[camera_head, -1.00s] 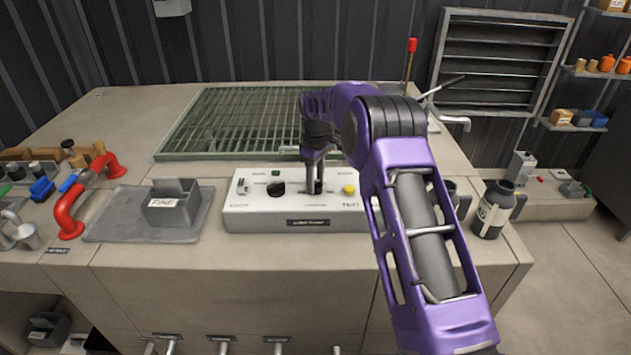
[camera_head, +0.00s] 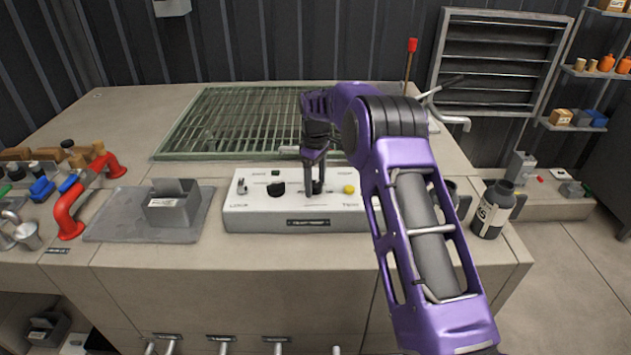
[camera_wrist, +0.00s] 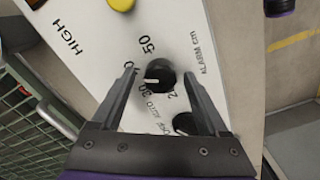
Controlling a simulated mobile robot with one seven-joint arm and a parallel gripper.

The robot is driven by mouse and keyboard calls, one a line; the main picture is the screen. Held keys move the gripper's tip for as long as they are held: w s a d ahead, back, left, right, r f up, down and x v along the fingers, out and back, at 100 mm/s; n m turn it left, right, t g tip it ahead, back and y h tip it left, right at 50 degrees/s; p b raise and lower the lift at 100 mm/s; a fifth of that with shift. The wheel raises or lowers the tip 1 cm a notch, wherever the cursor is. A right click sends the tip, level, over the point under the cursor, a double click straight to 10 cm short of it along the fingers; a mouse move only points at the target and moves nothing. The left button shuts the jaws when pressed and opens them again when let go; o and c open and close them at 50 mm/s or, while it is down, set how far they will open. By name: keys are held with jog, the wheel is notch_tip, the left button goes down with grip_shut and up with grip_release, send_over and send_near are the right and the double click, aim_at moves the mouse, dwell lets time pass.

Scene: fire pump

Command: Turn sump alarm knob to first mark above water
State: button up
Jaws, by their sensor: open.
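The sump alarm knob (camera_wrist: 160,75) is a round black knob with a white pointer line, on a white control box (camera_head: 250,217). Printed numbers around it include 50, 30 and 20, with "ALARM cm" beside it. In the wrist view the pointer points to the left side of the picture; the exact mark is unclear. My gripper (camera_wrist: 159,72) is open, with one finger on each side of the knob; contact cannot be told. In the head view my gripper (camera_head: 315,184) points down at the box and partly hides the knob. The water level cannot be made out.
A second black knob (camera_head: 276,189) with OFF and AUTO labels and a yellow button (camera_head: 348,189) flank the alarm knob. A green grate (camera_head: 215,125) lies behind the box. A grey bin (camera_head: 172,207) on a tray stands left, a dark jug (camera_head: 492,212) right.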

aim_at(315, 183)
notch_tip(315, 183, up, 17)
jog(key=shift+r, duration=0.2)
dwell(0.3)
